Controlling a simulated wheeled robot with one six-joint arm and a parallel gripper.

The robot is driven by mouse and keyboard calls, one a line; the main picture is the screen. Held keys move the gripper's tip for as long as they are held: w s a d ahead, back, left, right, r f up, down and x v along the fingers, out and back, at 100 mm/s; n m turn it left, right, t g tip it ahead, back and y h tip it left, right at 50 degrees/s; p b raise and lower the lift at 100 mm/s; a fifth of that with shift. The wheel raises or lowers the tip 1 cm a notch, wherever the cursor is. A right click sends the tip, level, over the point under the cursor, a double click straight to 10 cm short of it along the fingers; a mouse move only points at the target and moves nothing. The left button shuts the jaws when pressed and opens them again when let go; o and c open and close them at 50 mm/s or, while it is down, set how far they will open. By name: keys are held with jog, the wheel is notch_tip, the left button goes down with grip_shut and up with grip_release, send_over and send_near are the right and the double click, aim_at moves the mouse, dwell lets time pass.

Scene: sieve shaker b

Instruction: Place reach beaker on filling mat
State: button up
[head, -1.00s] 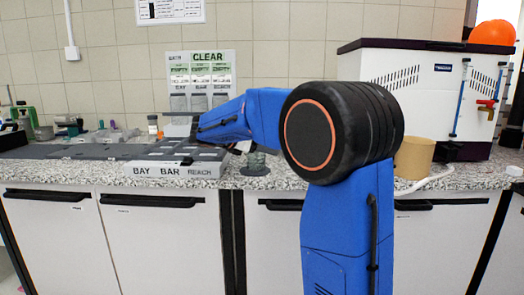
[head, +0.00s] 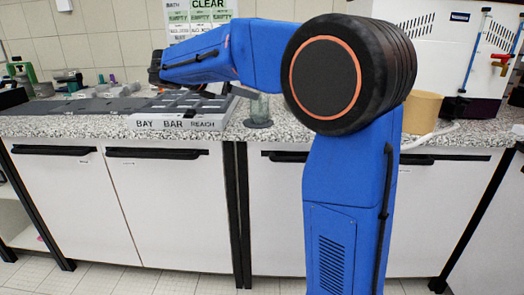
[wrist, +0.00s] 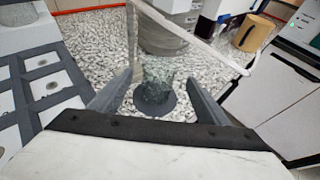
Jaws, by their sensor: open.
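A clear glass beaker (head: 260,106) stands upright on a small dark round mat (head: 258,124) on the speckled counter, right of the grey rack. In the wrist view the beaker (wrist: 158,74) shows on the dark mat (wrist: 155,104), in line with the space between my fingers. My gripper (wrist: 160,80) is open, one finger to each side of the beaker in the picture; I see no finger touching it. In the head view my blue arm reaches left above the rack, and the fingertips are hard to make out.
The grey rack (head: 181,121), labelled BAY BAR REACH, lies left of the mat. A large grey vessel (wrist: 165,38) stands behind the beaker, with a pale hose near it. A tan container (head: 421,113) and a white bath unit (head: 440,65) are at right.

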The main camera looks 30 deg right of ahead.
jog(key=s+f+m+y, duration=0.45)
jog(key=s+f, duration=0.25)
jog(key=s, duration=0.4)
jog(key=s+f+m+y, duration=0.3)
jog(key=s+f+m, duration=0.25)
jog(key=s, duration=0.45)
jog(key=s+a+f+m+t+y, duration=0.1)
jog(key=s+a+f+m+y, duration=0.1)
jog(key=s+a+f+m, duration=0.3)
jog(key=s+a+f+m+t+y, duration=0.1)
jog(key=s+a+f+m+y, duration=0.2)
jog(key=s+f, duration=0.6)
jog(key=shift+s+a+m+y, duration=0.35)
jog(key=shift+s+a+m, duration=0.65)
jog(key=shift+s+m, duration=0.1)
